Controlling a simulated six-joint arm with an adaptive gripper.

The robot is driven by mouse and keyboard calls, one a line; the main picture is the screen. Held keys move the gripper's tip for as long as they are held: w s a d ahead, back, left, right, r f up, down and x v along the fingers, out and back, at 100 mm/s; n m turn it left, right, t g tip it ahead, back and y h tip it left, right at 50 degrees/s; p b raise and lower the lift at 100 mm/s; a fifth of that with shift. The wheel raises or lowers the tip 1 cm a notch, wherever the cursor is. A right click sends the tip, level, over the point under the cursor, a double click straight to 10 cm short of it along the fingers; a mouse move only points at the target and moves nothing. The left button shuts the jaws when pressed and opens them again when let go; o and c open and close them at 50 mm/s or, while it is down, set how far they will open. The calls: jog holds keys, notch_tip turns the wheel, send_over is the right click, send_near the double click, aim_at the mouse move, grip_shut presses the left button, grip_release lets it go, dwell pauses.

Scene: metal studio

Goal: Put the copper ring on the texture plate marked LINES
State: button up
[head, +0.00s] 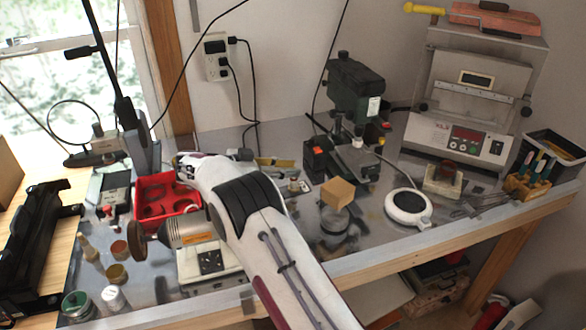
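My white arm reaches from the bottom edge up and left across the bench, and its far end (186,168) is over the back right of a red tray (146,207). The gripper's fingers cannot be made out there, so I cannot tell whether they are open or shut. I cannot make out the copper ring. No plate marked LINES can be read. Small flat pieces (297,185) lie just right of the arm, too small to identify. My arm hides part of the bench behind it.
A motor with a round wheel (145,237) stands left of my arm. Several jars (77,305) are at front left. A wooden block (338,192) on a round stand, a white round device (408,207), a green drill press (355,90) and a kiln-like machine (470,110) stand to the right.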

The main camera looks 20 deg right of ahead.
notch_tip(320, 180, up, 7)
jog(key=a, duration=0.1)
jog(key=shift+r, duration=0.2)
dwell(0.9)
